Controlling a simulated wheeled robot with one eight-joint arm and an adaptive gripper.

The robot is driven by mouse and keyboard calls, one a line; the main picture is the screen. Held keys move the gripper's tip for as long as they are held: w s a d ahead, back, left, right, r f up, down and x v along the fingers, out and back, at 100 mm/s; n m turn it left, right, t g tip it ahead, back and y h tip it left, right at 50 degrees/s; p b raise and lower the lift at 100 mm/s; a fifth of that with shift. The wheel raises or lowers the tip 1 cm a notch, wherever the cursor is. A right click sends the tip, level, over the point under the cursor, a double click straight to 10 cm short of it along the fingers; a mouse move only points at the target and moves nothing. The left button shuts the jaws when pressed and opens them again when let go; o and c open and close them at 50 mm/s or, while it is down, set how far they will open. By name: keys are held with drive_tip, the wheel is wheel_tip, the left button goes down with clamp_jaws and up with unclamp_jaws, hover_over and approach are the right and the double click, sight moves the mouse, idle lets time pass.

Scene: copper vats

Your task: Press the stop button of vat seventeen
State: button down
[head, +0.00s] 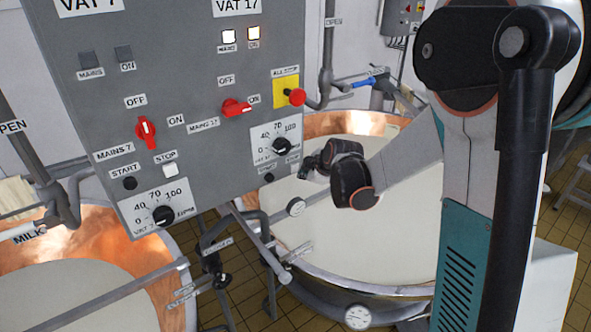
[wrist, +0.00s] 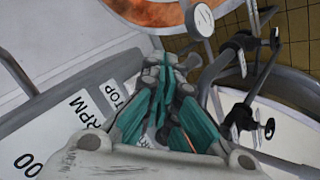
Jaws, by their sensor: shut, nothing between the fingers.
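The vat seventeen side of the grey control panel (head: 235,60) carries the VAT 17 sign (head: 237,4). Its two lamps (head: 241,35) are lit. A black button (head: 269,177) sits below its speed dial (head: 281,145). My gripper (head: 312,163) is at the panel's lower right edge, beside a small white label (head: 305,169) too small to read here. The wrist view shows a label ending in "TOP" (wrist: 117,93) left of my shut, empty teal fingers (wrist: 163,75). I cannot make out vat seventeen's stop button; contact is unclear.
A red all-stop button on yellow (head: 297,97) and a red mains switch (head: 236,108) are above. Vat 7's white stop button (head: 170,170) is at left. The milk-filled vat (head: 365,215), pipes and a gauge (head: 295,206) crowd below and behind my gripper.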

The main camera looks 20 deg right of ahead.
drive_tip(key=shift+w, duration=0.15)
drive_tip(key=shift+w+a, duration=0.1)
drive_tip(key=shift+w, duration=0.15)
drive_tip(key=shift+w+a+b, duration=0.2)
drive_tip(key=shift+w+b, duration=0.25)
drive_tip(key=shift+w, duration=0.05)
idle(1.0)
drive_tip(key=shift+s+d, duration=0.1)
drive_tip(key=shift+s, duration=0.1)
drive_tip(key=shift+s+d, duration=0.2)
drive_tip(key=shift+s, duration=0.55)
drive_tip(key=s, duration=0.1)
drive_tip(key=s+d, duration=0.1)
drive_tip(key=s, duration=0.1)
drive_tip(key=s+b, duration=0.1)
drive_tip(key=shift+s+d, duration=0.25)
drive_tip(key=shift+s, duration=0.1)
idle(0.7)
